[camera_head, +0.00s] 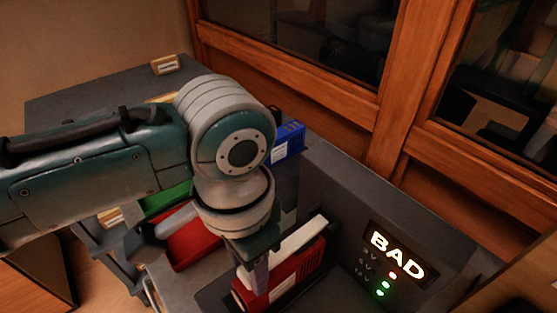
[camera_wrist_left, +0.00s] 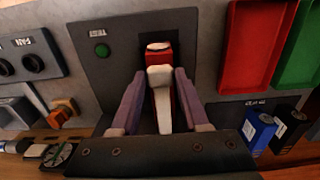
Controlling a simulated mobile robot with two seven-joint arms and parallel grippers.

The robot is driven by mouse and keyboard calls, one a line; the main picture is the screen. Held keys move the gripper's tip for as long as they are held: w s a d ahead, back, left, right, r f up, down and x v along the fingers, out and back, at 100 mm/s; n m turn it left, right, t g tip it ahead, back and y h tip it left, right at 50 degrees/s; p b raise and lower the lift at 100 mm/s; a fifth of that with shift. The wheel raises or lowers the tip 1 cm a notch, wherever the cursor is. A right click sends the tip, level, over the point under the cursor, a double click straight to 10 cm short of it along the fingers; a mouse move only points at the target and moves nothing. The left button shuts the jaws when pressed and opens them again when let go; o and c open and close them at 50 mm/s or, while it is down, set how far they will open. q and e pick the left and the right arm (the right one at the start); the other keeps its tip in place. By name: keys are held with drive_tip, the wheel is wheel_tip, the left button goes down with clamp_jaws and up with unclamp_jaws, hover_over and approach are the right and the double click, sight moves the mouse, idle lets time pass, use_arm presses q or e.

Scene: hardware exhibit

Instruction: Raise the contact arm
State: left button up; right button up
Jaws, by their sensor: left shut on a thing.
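The contact arm (camera_head: 302,237), which I take to be the pale bar, lies over a red module (camera_head: 297,277) in the grey test station. In the left wrist view the contact arm (camera_wrist_left: 161,98) runs between my two purple fingers, with red parts (camera_wrist_left: 157,49) showing behind it. My left gripper (camera_head: 254,272) comes down over it and is shut on it; its fingertips (camera_wrist_left: 157,92) lie on either side. The exact contact is hard to see in the head view, where the wrist covers part of it. My right gripper is not in view.
A lit display (camera_head: 397,256) reads BAD beside the module. A blue module (camera_head: 289,140) stands behind my wrist. Red (camera_head: 192,243) and green (camera_head: 165,199) trays lie left of the station. Wood-framed glass (camera_head: 385,100) closes off the back.

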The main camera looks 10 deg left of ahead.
use_arm(q)
clamp_jaws()
idle(0.8)
